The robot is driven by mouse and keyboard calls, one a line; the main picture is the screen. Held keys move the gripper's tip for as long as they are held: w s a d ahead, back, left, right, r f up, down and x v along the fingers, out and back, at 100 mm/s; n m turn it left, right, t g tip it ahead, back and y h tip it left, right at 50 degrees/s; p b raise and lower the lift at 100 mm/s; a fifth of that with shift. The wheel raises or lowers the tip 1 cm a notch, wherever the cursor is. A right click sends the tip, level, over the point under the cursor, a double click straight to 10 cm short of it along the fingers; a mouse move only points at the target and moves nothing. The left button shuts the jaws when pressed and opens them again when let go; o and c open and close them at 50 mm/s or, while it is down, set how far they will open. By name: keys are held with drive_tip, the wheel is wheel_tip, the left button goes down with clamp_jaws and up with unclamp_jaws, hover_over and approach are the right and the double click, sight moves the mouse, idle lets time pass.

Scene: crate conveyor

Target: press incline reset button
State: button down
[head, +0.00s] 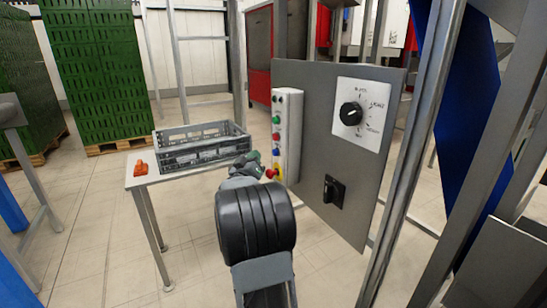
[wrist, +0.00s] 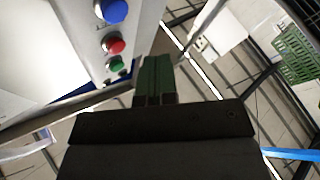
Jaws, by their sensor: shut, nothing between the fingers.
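A light grey button box (head: 293,125) is fixed to the left edge of a grey panel. In the head view it carries a green button (head: 276,119), a red button (head: 276,136), a blue button (head: 277,152) and a red mushroom knob on yellow (head: 271,173). Labels are too small to read, so I cannot tell which is incline reset. My gripper (head: 254,158) is shut and empty, just left of the box's lower part. In the wrist view the closed fingers (wrist: 155,75) are beside the box, with blue (wrist: 115,10), red (wrist: 113,45) and green (wrist: 117,64) buttons to their left.
The grey panel (head: 325,90) also bears a rotary dial (head: 350,113) and a black switch (head: 333,191). A table (head: 140,178) behind my gripper holds a grey crate (head: 200,146) and an orange object (head: 140,168). Metal posts stand at right. Green stacked crates (head: 95,65) are at back left.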

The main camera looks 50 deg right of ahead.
drive_tip(key=shift+w+a, duration=0.3)
drive_tip(key=shift+a, duration=0.45)
idle(0.4)
drive_tip(key=s+a+r+g+y+p, duration=0.35)
drive_tip(key=a+r+p, duration=0.2)
drive_tip(key=p, duration=0.35)
drive_tip(key=s+a+r+g+y+p, duration=0.2)
drive_tip(key=s+a+r+p, duration=0.2)
drive_tip(key=r+p, duration=0.35)
drive_tip(key=s+a+r+n+y+p, duration=0.2)
drive_tip(key=s+a+r+y+p, duration=0.1)
drive_tip(key=a+p, duration=0.5)
drive_tip(key=s+a+r+n+t+y+p, duration=0.1)
drive_tip(key=s+a+r+n+y+p, duration=0.2)
drive_tip(key=a+r+y+p, duration=0.3)
drive_tip(key=s+a+r+n+y+p, duration=0.3)
drive_tip(key=a+p, duration=0.7)
drive_tip(key=a, duration=0.4)
drive_tip(key=r+y, duration=0.1)
drive_tip(key=y, duration=0.1)
drive_tip(key=shift+s+a+r+y, duration=0.15)
drive_tip(key=shift+s+a+y, duration=0.05)
drive_tip(key=shift+s+y, duration=0.15)
drive_tip(key=shift+t, duration=0.25)
